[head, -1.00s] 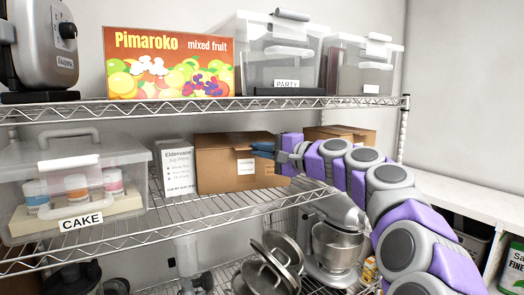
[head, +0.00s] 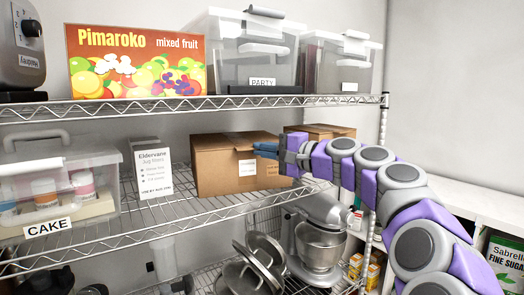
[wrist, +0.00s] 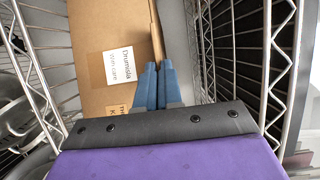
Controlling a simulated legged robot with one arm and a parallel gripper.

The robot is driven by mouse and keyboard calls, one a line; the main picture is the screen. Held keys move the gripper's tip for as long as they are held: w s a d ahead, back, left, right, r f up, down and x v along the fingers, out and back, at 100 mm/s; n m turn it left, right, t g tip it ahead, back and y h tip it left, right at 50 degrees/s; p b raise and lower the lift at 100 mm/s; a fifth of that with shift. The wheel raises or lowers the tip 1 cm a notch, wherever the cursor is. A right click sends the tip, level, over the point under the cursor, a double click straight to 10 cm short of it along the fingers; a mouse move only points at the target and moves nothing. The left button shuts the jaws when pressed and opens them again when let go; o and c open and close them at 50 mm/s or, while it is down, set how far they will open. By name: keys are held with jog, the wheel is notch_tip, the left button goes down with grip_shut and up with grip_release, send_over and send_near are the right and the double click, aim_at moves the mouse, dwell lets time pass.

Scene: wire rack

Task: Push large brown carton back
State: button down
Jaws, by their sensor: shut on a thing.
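The large brown carton (head: 222,172) stands on the middle wire shelf, in the head view's centre. The wrist view shows its labelled face (wrist: 105,45) close up. My gripper (head: 264,150) is at the carton's upper right front in the head view. In the wrist view its two blue fingers (wrist: 151,68) are close together at the carton's right edge, and they are shut on it. The exact contact at the fingertips is hard to see.
A white Eldervane box (head: 153,170) stands left of the carton, with a small gap. Another brown carton (head: 330,130) is behind at right. A clear CAKE bin (head: 100,165) is at far left. The upper shelf (head: 200,107) runs above; a mixer (head: 318,240) is below.

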jog(key=c, duration=1.2)
grip_release()
jog(key=shift+a, duration=0.4)
jog(key=shift+d, duration=0.15)
jog(key=b+v, duration=0.2)
jog(key=v, duration=1.5)
jog(key=shift+d+f, duration=0.15)
